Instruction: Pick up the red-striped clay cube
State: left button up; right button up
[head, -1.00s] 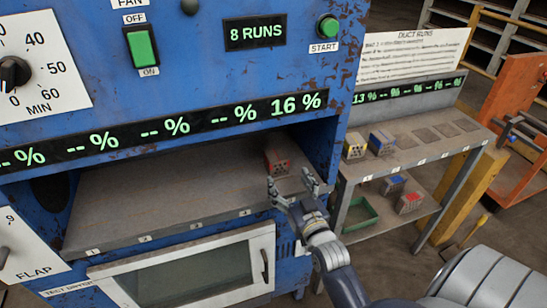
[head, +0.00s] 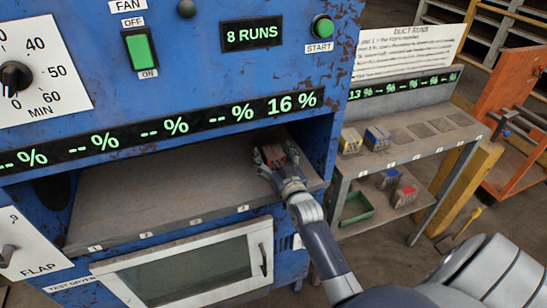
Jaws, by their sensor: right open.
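The red-striped clay cube (head: 273,154) sits on the grey shelf (head: 160,190) inside the blue machine, at the right end below the 16 % display. My right gripper (head: 277,159) is open, with its fingers reaching around the cube's near part from the front. I cannot tell whether the fingers touch it. The gripper hides part of the cube. Another reddish block (head: 404,196) lies on the lower shelf of the side stand. My left gripper is not in view.
The blue machine's wall (head: 335,120) rises close to the right of my gripper, and the display strip (head: 170,126) hangs above the shelf opening. The side stand (head: 415,150) carries a yellow-striped cube (head: 350,141) and a blue-striped one (head: 377,138). A green tray (head: 357,208) sits below.

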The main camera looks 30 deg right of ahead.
jog(key=c, duration=1.1)
jog(key=shift+c, duration=0.2)
jog(key=shift+r, duration=0.2)
